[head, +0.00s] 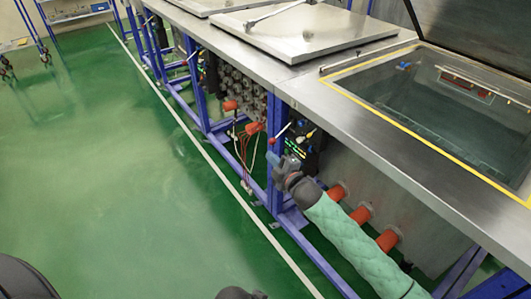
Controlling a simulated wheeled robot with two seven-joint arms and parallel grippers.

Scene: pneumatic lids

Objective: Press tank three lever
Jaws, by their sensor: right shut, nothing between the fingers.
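My right gripper (274,158) is shut and empty, just below the red ball. I cannot tell whether it touches the lever. The nearest tank (428,112), with a yellow-edged opening, has its dark lid (472,38) raised. No number shows, so I cannot tell which tank is three. My left gripper is not in view.
Blue frame posts (275,150) stand close to my right gripper. Orange pipe ends (362,213) stick out beside my right forearm. Two flat metal lids (300,32) lie shut farther along the bench. The green floor (120,170) on the left is clear.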

